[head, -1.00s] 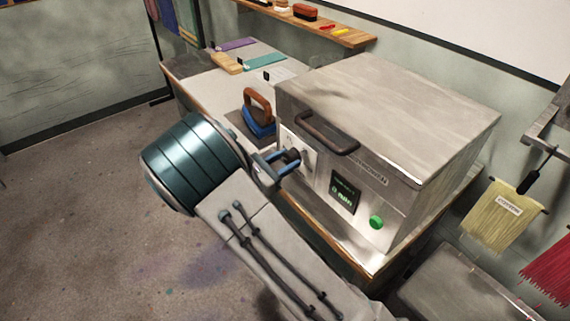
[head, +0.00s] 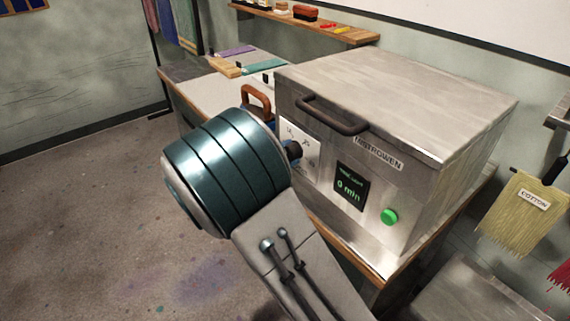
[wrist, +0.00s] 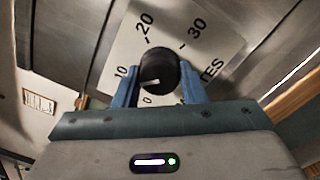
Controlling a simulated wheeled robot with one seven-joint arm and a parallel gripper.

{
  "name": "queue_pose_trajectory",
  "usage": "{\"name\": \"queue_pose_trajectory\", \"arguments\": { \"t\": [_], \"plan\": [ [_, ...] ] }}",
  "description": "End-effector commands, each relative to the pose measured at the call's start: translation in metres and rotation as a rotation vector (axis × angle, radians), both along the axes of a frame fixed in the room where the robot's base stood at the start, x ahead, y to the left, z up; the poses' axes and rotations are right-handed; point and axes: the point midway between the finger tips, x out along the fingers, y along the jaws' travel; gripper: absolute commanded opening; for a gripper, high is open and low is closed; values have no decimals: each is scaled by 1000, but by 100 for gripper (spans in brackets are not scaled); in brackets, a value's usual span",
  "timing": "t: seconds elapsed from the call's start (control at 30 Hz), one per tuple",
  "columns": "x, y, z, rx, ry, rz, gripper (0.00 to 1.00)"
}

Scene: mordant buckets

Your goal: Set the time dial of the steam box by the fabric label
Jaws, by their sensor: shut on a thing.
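The steam box (head: 400,100) is a grey metal case with a handle on its lid, standing on a wooden table. Its time dial is a black knob (wrist: 160,66) on a white plate marked 0, 10, 20, 30. My gripper (wrist: 158,88) is shut on the knob, one blue finger at each side. The knob's white pointer lies between 0 and 10 in the wrist view. In the head view my wrist hides most of the fingers and part of the dial plate (head: 312,142). The dark display (head: 349,187) shows a small green minute figure, perhaps 0 or 9.
A green button (head: 389,217) sits right of the display. An iron with a brown handle (head: 256,97) stands behind my wrist. Yellow yarn (head: 520,220) with a COTTON label (head: 534,199) hangs at right. A shelf (head: 320,28) is on the wall. Floor is open at left.

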Motion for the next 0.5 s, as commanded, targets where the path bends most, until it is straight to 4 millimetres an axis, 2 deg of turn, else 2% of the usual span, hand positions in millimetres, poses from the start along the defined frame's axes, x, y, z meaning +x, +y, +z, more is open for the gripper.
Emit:
{"name": "queue_pose_trajectory", "arguments": {
  "t": [0.5],
  "plan": [
    [0, 1, 0, 85, -126, 1, 15]
  ]
}}
